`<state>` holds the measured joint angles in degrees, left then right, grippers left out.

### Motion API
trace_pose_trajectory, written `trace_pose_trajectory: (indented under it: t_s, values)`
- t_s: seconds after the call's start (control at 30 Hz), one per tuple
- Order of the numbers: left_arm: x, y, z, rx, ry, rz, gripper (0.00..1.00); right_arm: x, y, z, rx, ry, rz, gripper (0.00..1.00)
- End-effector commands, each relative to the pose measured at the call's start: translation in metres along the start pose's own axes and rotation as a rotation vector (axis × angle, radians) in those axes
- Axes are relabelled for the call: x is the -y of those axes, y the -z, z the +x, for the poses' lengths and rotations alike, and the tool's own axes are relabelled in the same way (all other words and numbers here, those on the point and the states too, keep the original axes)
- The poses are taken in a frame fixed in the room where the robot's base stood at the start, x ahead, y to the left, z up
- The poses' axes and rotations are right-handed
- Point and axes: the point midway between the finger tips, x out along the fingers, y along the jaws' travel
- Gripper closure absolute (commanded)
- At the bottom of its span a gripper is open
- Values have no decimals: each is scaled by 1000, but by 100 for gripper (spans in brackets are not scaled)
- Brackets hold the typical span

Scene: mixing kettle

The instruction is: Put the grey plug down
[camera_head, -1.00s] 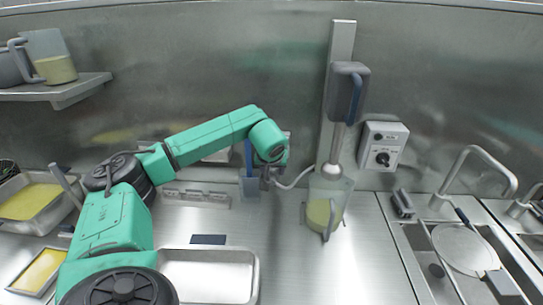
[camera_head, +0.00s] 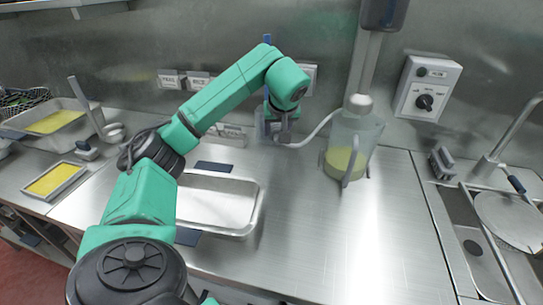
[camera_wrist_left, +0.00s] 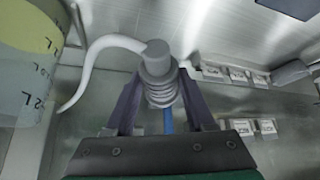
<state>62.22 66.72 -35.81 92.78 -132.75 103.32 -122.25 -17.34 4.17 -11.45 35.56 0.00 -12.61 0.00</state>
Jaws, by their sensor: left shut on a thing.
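The grey plug (camera_wrist_left: 158,58) shows in the left wrist view between the two fingers of my left gripper (camera_wrist_left: 160,88). Its ribbed body sits between the fingertips, and a white cord (camera_wrist_left: 92,62) curves away from it to the left. In the head view my left gripper (camera_head: 283,137) is low near the back wall, above the steel counter, left of the clear jug. The plug itself is mostly hidden there by the gripper. The white cord (camera_head: 315,132) runs from it toward the mixer. I cannot tell whether the plug touches the counter. My right gripper is not in view.
The jug (camera_head: 354,148) with yellow liquid stands below the mixer right of my gripper. A wall control box (camera_head: 426,88) is farther right, above the sink. An empty steel tray (camera_head: 215,205) lies left of my gripper. The counter front of the jug is clear.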

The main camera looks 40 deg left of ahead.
Motion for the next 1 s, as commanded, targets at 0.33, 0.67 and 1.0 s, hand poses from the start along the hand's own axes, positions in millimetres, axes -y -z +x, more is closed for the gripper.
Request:
trace_pose_trajectory:
  t_s: [0.33,0.67,1.0]
  values:
    - [0,-40,61,0,0,0,100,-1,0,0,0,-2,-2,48]
    - [-1,-61,93,-1,-2,-1,100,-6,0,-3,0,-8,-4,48]
    - [-1,-63,95,0,-1,0,16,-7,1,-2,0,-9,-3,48]
